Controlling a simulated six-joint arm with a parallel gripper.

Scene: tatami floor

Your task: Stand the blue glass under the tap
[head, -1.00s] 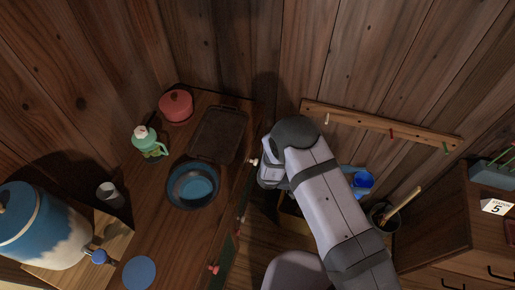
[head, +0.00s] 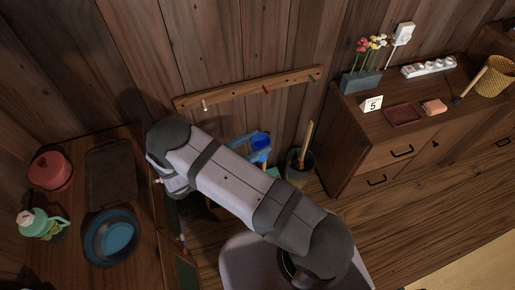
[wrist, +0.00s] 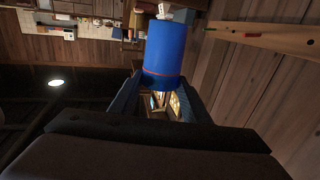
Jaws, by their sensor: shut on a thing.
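The blue glass (head: 262,143) is held by my gripper (head: 257,152), in front of the plank wall and below the peg rail in the head view. In the wrist view the blue glass (wrist: 166,45) stands out beyond the fingertips of my gripper (wrist: 160,88), which is shut on its near end. A thin red line runs around the glass near that end. My arm hides part of the gripper in the head view. The tap is in neither view now.
A peg rail (head: 250,88) is on the wall close behind the glass. A dark bin (head: 300,168) with a wooden handle stands right of it. A drawer chest (head: 385,130) is further right. The left counter bears a blue bowl (head: 111,238), green teapot (head: 42,223), red pot (head: 50,170) and dark tray (head: 111,175).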

